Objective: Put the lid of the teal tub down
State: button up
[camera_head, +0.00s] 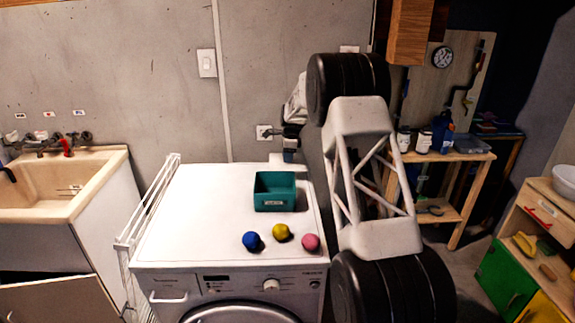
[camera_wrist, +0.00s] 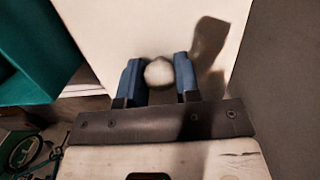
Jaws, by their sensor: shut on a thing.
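The teal tub (camera_head: 275,203) stands open on top of the white washing machine, with a pale label on its front. Part of the tub (camera_wrist: 35,50) also shows at the upper left of the wrist view. My gripper (camera_head: 289,158) is just behind the tub and slightly to its right. In the wrist view my gripper's blue fingers (camera_wrist: 160,78) are shut on a round whitish knob (camera_wrist: 159,72). The knob sits on a pale flat panel (camera_wrist: 130,30), which looks like the lid. I cannot tell whether the lid touches the washer top.
The washing machine top (camera_head: 190,215) is clear left of the tub. A blue ball (camera_head: 252,241), a yellow ball (camera_head: 281,232) and a pink ball (camera_head: 311,242) lie near its front edge. A drying rack (camera_head: 147,215) and a sink (camera_head: 60,180) are left; a wooden shelf (camera_head: 455,157) is right.

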jog(key=shift+f, duration=0.1)
jog(key=shift+f, duration=1.75)
jog(key=shift+f, duration=0.15)
jog(key=o, duration=0.9)
jog(key=shift+d+r, duration=0.25)
jog(key=shift+r, duration=1.8)
jog(key=shift+d+r, duration=0.25)
jog(key=shift+r, duration=1.75)
jog(key=shift+d+r, duration=0.25)
jog(key=shift+r, duration=1.8)
